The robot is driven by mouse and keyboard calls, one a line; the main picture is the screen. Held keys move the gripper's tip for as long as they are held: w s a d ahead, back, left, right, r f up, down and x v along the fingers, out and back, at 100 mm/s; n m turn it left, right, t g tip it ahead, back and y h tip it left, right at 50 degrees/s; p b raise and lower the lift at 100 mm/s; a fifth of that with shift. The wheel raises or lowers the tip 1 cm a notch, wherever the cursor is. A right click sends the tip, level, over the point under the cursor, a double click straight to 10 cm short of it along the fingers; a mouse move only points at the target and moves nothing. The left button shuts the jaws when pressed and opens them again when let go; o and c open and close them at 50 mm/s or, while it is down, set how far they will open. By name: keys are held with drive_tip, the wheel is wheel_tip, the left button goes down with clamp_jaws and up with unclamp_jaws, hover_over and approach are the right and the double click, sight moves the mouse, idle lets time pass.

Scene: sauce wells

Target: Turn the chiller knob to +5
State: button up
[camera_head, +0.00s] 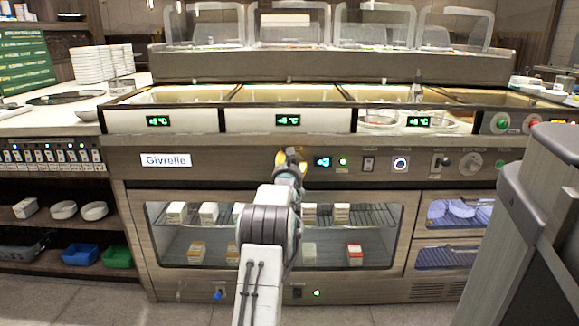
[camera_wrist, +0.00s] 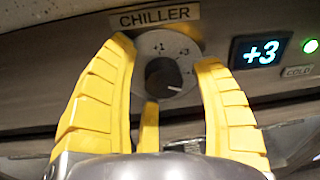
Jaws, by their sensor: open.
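The chiller knob (camera_wrist: 163,77) is a dark knob on a round pale dial (camera_wrist: 152,45) below a CHILLER label (camera_wrist: 157,16) in the wrist view. The marks +1 and +3 can be read on the dial; others are covered or unclear. I cannot tell whether any finger touches the knob. In the head view my gripper (camera_head: 292,159) hides the knob.
A green light (camera_wrist: 310,45) and a COLD label (camera_wrist: 298,72) are right of the display. In the head view, a switch (camera_head: 368,164) and a round button (camera_head: 400,164) sit further right on the panel. A glass-fronted cabinet (camera_head: 180,250) is below, sauce wells above.

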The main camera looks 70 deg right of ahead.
drive_tip(key=shift+s+f, duration=0.1)
drive_tip(key=v, duration=1.2)
idle(0.6)
